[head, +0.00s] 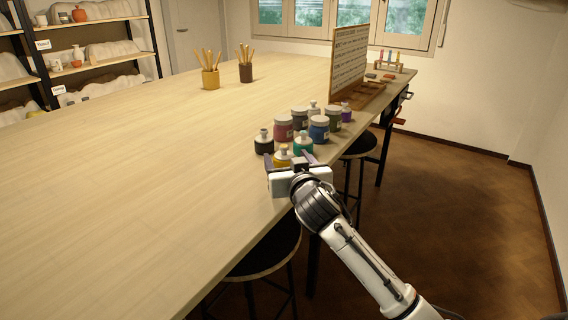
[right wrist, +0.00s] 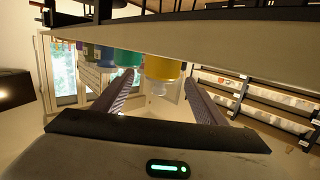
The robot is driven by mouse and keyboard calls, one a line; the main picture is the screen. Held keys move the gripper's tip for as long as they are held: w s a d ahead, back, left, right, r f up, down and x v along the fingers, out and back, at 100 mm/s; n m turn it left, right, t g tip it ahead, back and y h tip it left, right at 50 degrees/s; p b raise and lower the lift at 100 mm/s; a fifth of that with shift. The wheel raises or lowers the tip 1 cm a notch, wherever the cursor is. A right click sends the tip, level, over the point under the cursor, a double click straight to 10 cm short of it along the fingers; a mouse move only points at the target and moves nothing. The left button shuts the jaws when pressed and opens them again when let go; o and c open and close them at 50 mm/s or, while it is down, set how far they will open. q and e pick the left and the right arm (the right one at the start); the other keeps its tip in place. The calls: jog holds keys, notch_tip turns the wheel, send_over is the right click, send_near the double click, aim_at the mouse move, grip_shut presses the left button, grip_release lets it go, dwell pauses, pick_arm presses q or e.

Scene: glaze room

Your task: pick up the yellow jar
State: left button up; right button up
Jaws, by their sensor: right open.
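The yellow jar (head: 282,160) stands upright at the near edge of a cluster of paint jars on the long table, partly hidden by my gripper. It has a pale narrow top. My right gripper (head: 289,157) is open at the jar, close to the table's right edge, with a finger to either side. In the right wrist view, which is upside down, the yellow jar (right wrist: 163,68) appears between the tips of the open fingers (right wrist: 161,78). Neither finger visibly touches it. My left gripper is not in view.
A green jar (head: 302,145) and a black jar (head: 264,145) stand close by; red (head: 283,129) and blue (head: 319,129) jars are behind. Farther off are two brush pots (head: 210,79) and an upright board (head: 348,65). The table (head: 130,180) is clear on the left. Stools stand below its right edge.

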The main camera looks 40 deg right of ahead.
aim_at(285, 156)
jog(key=shift+x, duration=1.6)
jog(key=c, duration=1.3)
